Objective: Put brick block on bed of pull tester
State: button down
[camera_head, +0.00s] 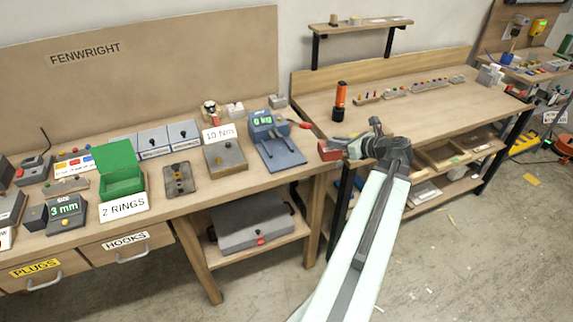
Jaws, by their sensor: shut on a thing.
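The red brick block (327,150) is at the tip of my gripper (343,147), in front of the gap between the two benches. My gripper is shut on the block, and its fingers partly hide the block's right end. The pull tester (262,120) is a blue device with a lit display, at the right end of the left bench. Its flat blue bed (284,154) reaches toward the bench's front edge. The block is to the right of the bed and apart from it in the picture. I cannot tell the block's exact height.
A grey box with a 10 Nm label (225,156) stands just left of the tester. A red-handled tool (302,125) lies beside the tester. An orange and black bottle (340,101) stands on the right bench (410,110). A green bin (121,178) is farther left.

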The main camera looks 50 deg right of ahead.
aim_at(334, 152)
jog(key=a+n+y, duration=0.1)
jog(key=s+a+y, duration=0.1)
jog(key=a, duration=0.1)
jog(key=s+a+n+y, duration=0.1)
jog(key=shift+s+a+f+n, duration=0.1)
jog(key=shift+s+a+n, duration=0.15)
jog(key=shift+a+n, duration=0.1)
jog(key=b+x, duration=0.2)
jog(key=x, duration=0.3)
jog(key=a+b+x, duration=0.1)
jog(key=x, duration=0.5)
jog(key=r+b+x, duration=0.1)
jog(key=b+x, duration=0.1)
jog(key=x, duration=0.3)
jog(key=shift+w+a+b, duration=0.3)
jog(key=shift+w+b, duration=0.05)
jog(key=shift+w, duration=0.15)
jog(key=shift+r, duration=0.2)
jog(key=shift+f, duration=0.15)
jog(key=c, duration=1.4)
grip_release()
